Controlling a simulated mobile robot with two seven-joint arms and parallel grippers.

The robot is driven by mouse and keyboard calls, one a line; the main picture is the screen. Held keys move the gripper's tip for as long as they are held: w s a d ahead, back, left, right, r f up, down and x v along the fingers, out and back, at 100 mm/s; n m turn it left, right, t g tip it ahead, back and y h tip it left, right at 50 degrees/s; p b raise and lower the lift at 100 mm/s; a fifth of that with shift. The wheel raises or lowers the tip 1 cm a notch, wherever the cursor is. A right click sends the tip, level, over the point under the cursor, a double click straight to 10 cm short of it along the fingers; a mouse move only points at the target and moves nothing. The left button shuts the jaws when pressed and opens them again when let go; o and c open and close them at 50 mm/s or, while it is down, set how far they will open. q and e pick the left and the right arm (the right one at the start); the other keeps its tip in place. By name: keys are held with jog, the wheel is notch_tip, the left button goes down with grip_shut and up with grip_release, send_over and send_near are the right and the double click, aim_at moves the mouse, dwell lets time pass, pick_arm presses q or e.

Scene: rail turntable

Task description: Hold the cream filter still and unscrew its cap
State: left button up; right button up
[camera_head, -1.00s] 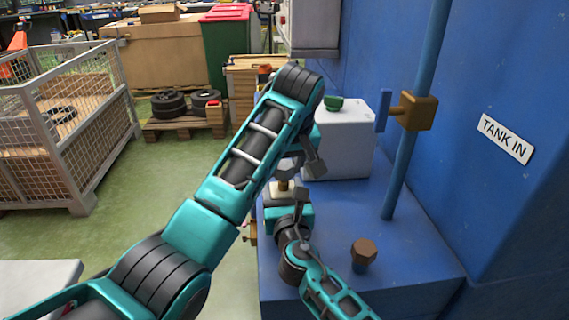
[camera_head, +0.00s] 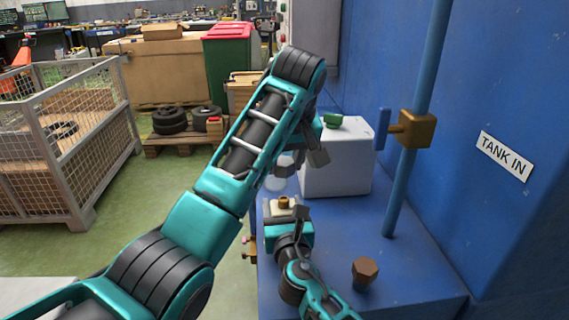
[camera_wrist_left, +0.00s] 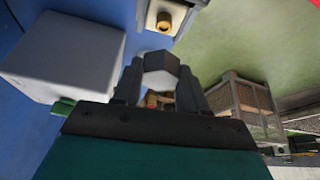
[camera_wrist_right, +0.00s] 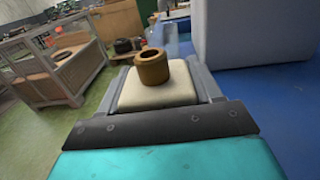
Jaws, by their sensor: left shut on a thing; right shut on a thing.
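The cream filter (camera_head: 273,213) stands low in the head view with its brass neck (camera_head: 284,202) bare and facing up. My right gripper (camera_wrist_right: 160,88) is shut around the cream body, one finger on each side. My left gripper (camera_head: 300,164) is above it, shut on the pale cap (camera_wrist_left: 160,80). The cap has a greyish faceted end in the left wrist view. It is apart from the neck, which shows beyond it in that view. In the head view the left arm hides part of the left fingers.
A white box (camera_head: 336,165) with a green knob (camera_head: 332,122) stands close right of my left gripper on the blue base (camera_head: 335,228). A blue pipe (camera_head: 402,185) with a brass valve (camera_head: 415,129) rises farther right. A brown hex plug (camera_head: 365,272) sits nearer the front.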

jog(key=o, duration=1.6)
